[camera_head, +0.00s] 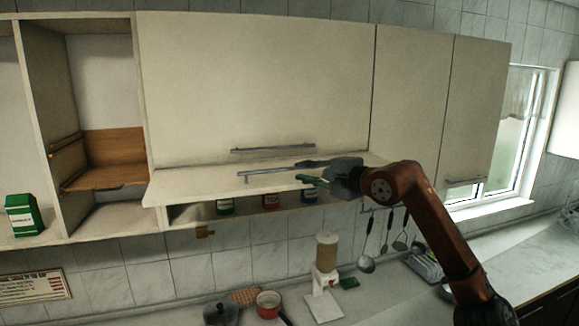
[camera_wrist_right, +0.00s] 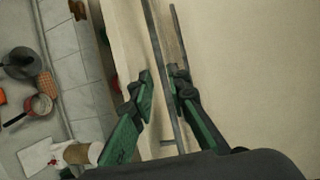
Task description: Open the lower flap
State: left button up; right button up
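The lower flap (camera_head: 200,183) is a cream panel below a large upper door. It is swung outward and up, and the compartment under it shows. Its grey bar handle (camera_head: 275,174) lies along its outer edge. My right gripper (camera_head: 312,172) is at the right end of this handle. In the right wrist view, my right gripper's green-padded fingers (camera_wrist_right: 163,90) are apart, with a bar handle (camera_wrist_right: 159,55) running between them. A gap shows between the fingers; whether either touches the bar I cannot tell. My left gripper is not in view.
The upper door (camera_head: 255,80) with its own handle (camera_head: 272,149) is shut just above. A green box (camera_head: 24,215) stands on the left shelf. A red pot (camera_head: 268,304) is on the counter below.

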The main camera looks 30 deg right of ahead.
aim_at(289, 169)
jog(key=x, duration=0.1)
jog(key=p+x, duration=0.1)
jog(key=x, duration=0.1)
jog(key=shift+a+r, duration=0.2)
jog(key=shift+r, duration=0.1)
jog(key=shift+p+x, duration=0.55)
jog(key=shift+x, duration=0.65)
jog(key=shift+w+f, duration=0.15)
jog(key=shift+f, duration=0.1)
jog(key=shift+d, duration=0.1)
jog(key=c, duration=0.4)
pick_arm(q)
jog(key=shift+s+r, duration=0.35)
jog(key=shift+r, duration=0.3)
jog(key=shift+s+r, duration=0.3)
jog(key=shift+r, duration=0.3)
pick_arm(e)
grip_shut()
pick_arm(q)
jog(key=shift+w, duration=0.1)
